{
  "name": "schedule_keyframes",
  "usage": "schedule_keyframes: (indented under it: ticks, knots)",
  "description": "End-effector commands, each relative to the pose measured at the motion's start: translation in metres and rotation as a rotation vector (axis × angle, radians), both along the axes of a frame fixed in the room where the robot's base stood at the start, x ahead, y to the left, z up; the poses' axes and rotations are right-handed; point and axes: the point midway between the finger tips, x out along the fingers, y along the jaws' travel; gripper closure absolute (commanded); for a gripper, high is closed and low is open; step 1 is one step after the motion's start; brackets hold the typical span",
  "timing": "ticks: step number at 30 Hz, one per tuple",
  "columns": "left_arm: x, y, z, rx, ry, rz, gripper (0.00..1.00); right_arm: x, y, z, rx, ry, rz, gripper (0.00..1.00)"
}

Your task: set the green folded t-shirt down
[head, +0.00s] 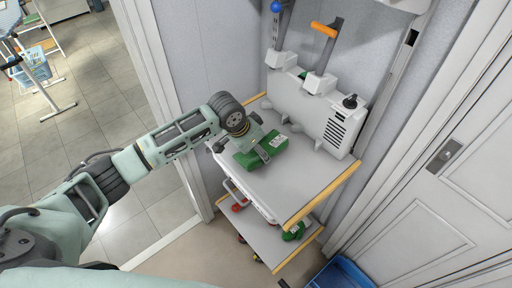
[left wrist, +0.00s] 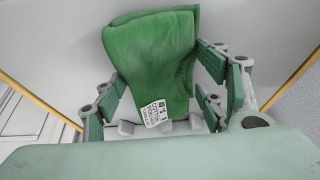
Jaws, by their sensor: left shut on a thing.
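The green folded t-shirt (head: 272,147) is at the upper grey shelf board (head: 290,185) in the head view. My left gripper (head: 260,150) is over it and shut on it. In the left wrist view the t-shirt (left wrist: 150,50) lies between the fingers of my left gripper (left wrist: 165,95), with a white printed label at its near edge. The frames do not clearly show whether its underside touches the board. My right gripper is in neither view.
A white device (head: 315,115) with upright handles, one orange, stands behind the t-shirt. A lower shelf (head: 268,240) holds red and green items. A blue bin (head: 340,275) is at the bottom. A white door (head: 430,190) is to the right. The board's front right part is clear.

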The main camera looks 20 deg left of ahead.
Motion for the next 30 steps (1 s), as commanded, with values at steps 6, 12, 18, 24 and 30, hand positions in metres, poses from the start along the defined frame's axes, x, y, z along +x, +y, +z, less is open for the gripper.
schedule_keyframes:
  ticks: [6, 12, 18, 24, 30]
  knots:
    - [0.0, 0.0, -0.001, -0.001, 0.0, 0.0, 0.65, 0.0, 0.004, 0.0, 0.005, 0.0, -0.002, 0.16]
    - [0.0, 0.0, -0.003, 0.0, 0.001, 0.0, 0.23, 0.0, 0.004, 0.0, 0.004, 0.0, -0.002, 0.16]
    - [0.0, 0.0, -0.003, 0.0, 0.001, 0.0, 0.16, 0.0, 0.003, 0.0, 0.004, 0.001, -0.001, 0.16]
    - [0.0, 0.0, -0.001, 0.0, 0.0, 0.0, 0.16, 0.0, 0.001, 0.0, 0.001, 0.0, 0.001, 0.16]
    - [-0.005, 0.003, 0.017, -0.002, -0.002, -0.001, 0.16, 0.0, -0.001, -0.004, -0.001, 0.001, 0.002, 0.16]
